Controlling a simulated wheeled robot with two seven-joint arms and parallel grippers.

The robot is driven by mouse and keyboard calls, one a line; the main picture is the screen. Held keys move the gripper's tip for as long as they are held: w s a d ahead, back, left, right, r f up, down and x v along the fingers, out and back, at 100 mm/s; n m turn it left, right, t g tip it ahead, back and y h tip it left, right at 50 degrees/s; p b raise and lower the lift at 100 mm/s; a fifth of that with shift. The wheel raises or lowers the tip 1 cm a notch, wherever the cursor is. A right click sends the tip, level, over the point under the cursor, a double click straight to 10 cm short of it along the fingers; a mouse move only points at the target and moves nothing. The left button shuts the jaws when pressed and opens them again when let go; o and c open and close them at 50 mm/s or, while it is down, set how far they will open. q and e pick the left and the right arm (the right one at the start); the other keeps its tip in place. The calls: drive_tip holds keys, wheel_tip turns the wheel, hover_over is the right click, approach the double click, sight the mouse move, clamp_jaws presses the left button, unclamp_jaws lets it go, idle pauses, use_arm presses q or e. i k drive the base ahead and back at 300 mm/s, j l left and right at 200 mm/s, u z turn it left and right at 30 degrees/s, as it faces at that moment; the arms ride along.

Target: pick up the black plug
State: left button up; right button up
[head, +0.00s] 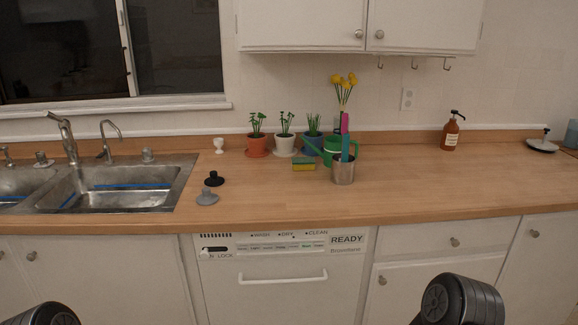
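A black plug (214,179) sits on the wooden counter just right of the sink, its knob upward. A similar grey plug (208,197) sits in front of it, nearer the counter's front edge, close to it. Dark rounded parts of my two arms show at the bottom edge, one at the left and one right of the middle, both below and in front of the counter. Neither gripper's fingers show in the head view, so I see nothing held.
A metal sink (130,196) lies left of the plugs. A white egg cup (219,146) stands behind them. Potted plants (284,146), a sponge (303,164) and a metal cup (343,170) stand to the right. A soap bottle (450,135) is farther right. Counter around the plugs is clear.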

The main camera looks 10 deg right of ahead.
sight(214, 181)
drive_tip(key=i+j+z, duration=0.25)
drive_tip(key=j, duration=0.15)
drive_tip(key=j+z, duration=0.25)
drive_tip(key=j, duration=0.15)
drive_tip(key=i+j+z, duration=0.15)
drive_tip(key=j+z, duration=0.15)
drive_tip(key=j, duration=0.15)
drive_tip(key=j+z, duration=0.25)
drive_tip(key=j, duration=0.2)
